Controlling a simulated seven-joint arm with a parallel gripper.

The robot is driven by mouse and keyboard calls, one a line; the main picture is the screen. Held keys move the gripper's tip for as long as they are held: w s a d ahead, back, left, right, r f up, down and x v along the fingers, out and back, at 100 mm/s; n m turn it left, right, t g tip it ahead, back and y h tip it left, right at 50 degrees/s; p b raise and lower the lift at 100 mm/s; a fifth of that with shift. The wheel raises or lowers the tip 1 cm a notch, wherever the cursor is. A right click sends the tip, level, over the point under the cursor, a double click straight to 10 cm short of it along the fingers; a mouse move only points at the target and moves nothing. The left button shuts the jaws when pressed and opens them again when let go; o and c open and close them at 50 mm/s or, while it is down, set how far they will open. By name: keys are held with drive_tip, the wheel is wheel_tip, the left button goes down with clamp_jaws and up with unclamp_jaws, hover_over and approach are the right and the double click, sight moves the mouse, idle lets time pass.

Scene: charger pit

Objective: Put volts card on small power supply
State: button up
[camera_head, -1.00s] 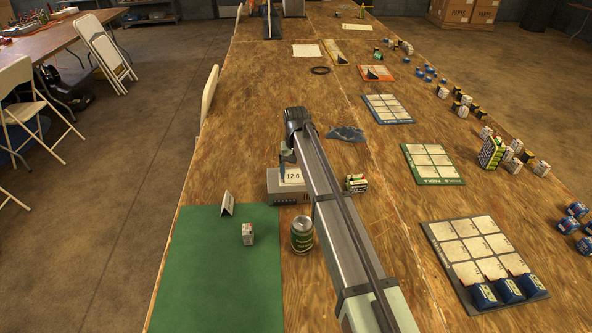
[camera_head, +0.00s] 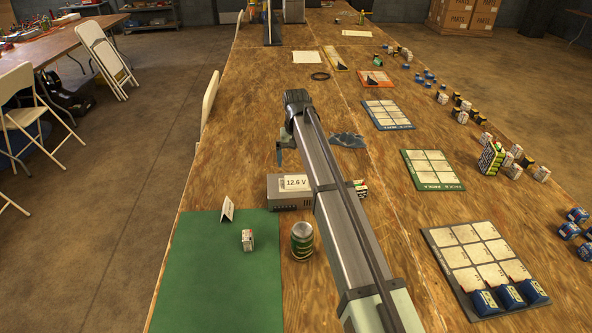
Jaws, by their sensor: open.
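The volts card (camera_head: 296,183), a white card reading "12.6 V", is at the small power supply (camera_head: 284,200), a grey box behind the green mat. The card overlaps the box's top and front edge; I cannot tell exactly how it rests. My gripper (camera_head: 281,158) is above and behind the box, apart from the card, open and empty. My arm hides part of the box's right side.
The green mat (camera_head: 205,285) holds a folded white card (camera_head: 227,209) and a small white box (camera_head: 247,239). A green can (camera_head: 302,240) stands at its right edge. Gridded trays (camera_head: 432,170) line the right.

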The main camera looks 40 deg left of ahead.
drive_tip(key=shift+r, duration=2.35)
